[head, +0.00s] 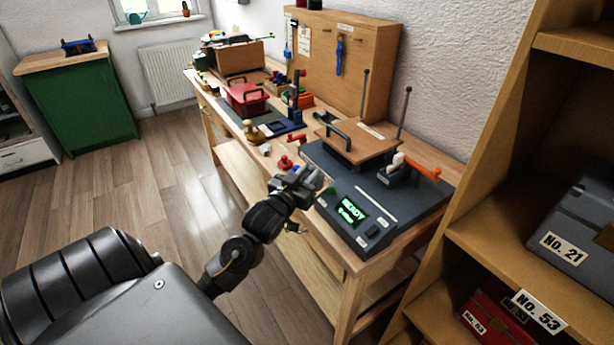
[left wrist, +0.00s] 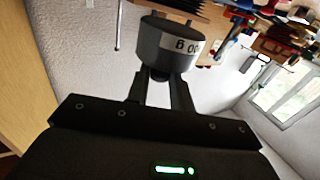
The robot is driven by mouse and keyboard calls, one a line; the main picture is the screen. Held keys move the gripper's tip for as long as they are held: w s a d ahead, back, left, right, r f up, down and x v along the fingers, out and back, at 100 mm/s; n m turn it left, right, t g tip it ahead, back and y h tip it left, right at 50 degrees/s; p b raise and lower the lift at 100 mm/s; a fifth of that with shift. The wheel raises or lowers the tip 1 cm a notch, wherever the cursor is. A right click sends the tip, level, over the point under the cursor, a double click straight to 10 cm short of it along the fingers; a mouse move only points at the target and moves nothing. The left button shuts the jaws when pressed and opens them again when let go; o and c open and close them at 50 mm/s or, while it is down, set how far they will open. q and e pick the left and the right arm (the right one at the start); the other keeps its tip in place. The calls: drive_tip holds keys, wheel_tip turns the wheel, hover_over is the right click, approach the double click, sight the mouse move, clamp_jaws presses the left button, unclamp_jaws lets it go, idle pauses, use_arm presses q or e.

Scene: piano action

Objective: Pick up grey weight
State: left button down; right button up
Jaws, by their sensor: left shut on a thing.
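The grey weight (left wrist: 163,48) is a short dark grey cylinder with a pale label ending in "00 g", seen in the left wrist view. My left gripper (left wrist: 160,82) is shut on its narrow end, with one finger on each side. In the head view my left gripper (head: 305,180) is in front of the workbench's near edge, left of the dark console (head: 350,213). The weight is hard to make out there. My right gripper is in neither view.
The console has a green "READY" display (head: 350,211). A wooden plate (head: 357,138) with a black handle, a red knob (head: 285,163) and a red toolbox (head: 245,99) are on the workbench. A wooden shelf (head: 480,235) with numbered boxes stands at the right.

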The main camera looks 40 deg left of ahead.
use_arm(q)
drive_tip(key=s+d+r, duration=0.3)
drive_tip(key=s+d, duration=0.1)
drive_tip(key=s, duration=0.1)
drive_tip(key=shift+d, duration=0.35)
